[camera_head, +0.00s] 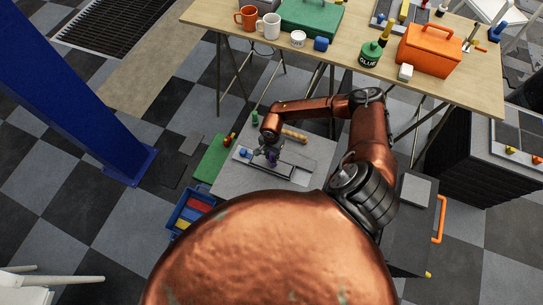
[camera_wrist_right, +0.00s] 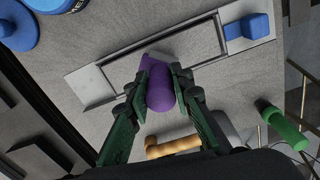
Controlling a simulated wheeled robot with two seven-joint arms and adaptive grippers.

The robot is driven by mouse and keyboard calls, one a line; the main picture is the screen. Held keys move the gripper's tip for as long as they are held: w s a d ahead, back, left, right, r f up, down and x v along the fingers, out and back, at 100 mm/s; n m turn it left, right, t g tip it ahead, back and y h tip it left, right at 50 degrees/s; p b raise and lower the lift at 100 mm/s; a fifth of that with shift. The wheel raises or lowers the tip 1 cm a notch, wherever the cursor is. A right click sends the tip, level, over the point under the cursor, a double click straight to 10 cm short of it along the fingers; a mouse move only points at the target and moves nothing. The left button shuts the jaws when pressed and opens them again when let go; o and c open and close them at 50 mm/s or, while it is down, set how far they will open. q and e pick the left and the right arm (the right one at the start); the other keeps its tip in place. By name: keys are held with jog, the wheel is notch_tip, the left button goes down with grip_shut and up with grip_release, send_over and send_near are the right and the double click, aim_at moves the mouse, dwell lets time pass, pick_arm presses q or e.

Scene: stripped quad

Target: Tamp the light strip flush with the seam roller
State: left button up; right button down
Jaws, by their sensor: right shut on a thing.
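My right gripper (camera_wrist_right: 160,88) is shut on a purple rounded handle (camera_wrist_right: 161,94). A grey part (camera_wrist_right: 148,60) shows at its far end; I cannot tell its exact shape or whether this is the seam roller. In the head view my right gripper (camera_head: 271,157) is over a pale plate with a long framed slot (camera_head: 292,172) on a grey worktop. The slot frame also shows in the wrist view (camera_wrist_right: 185,30), with the handle end over its lower edge. I cannot make out the light strip apart from the frame, nor whether the tool touches it. My left gripper is not in view.
A blue block (camera_wrist_right: 255,26) sits on the plate's end. A wooden cylinder (camera_wrist_right: 172,147) and green cylinder (camera_wrist_right: 285,127) are near the gripper. A bin with coloured contents (camera_head: 178,223) stands at the worktop's left. The wooden table (camera_head: 343,68) behind carries mugs and toolboxes.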

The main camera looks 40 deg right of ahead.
jog(key=shift+f+b, duration=0.6)
jog(key=shift+f, duration=0.05)
dwell(1.1)
dwell(0.3)
jog(key=shift+r+p, duration=0.7)
jog(key=shift+r, duration=0.25)
jog(key=shift+r+p, duration=2)
jog(key=shift+r, duration=1.1)
